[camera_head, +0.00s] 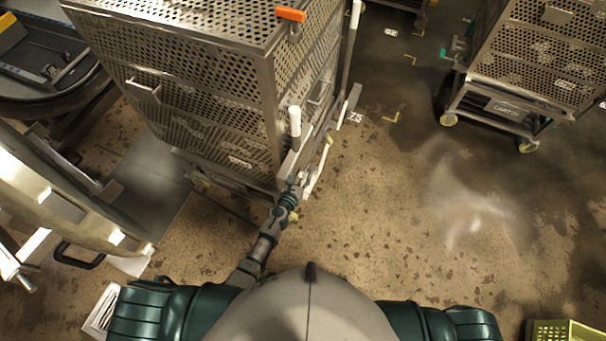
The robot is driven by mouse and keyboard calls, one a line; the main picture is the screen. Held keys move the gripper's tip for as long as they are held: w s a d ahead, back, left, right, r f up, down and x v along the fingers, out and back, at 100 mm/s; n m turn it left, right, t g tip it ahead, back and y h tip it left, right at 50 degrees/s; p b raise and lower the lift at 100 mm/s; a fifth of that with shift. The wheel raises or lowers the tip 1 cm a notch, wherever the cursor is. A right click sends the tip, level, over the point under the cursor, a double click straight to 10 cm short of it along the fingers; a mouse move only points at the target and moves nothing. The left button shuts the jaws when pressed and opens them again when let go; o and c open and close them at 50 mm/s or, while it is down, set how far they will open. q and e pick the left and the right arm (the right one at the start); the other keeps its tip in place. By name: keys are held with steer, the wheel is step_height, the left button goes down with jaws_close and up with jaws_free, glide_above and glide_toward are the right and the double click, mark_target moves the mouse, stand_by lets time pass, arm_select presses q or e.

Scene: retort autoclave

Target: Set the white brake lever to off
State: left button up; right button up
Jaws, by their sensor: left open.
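A perforated metal basket cart (200,75) stands ahead of me, left of centre. At its near right corner is an upright post with a white grip (295,121). Low beside that corner is a slim whitish lever (311,181), partly hidden by my arm and small in view; I take it as the brake lever, but cannot tell its setting. My left gripper (297,185) is open at the low corner of the cart, close to this lever. I cannot tell whether they touch. My right gripper is not in view.
A second perforated cart (545,60) on casters stands at the far right. A large round metal door (60,200) is at the left. A yellow-green crate (565,331) sits at the lower right. The floor (420,230) between is clear, with stains and yellow marks.

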arm_select(q)
steer(key=shift+s+a+r, duration=0.2)
steer(key=shift+a+r, duration=0.05)
steer(key=shift+s+a+r, duration=0.1)
steer(key=shift+s, duration=0.25)
steer(key=v, duration=0.6)
steer(key=shift+s, duration=0.4)
steer(key=shift+c, duration=0.3)
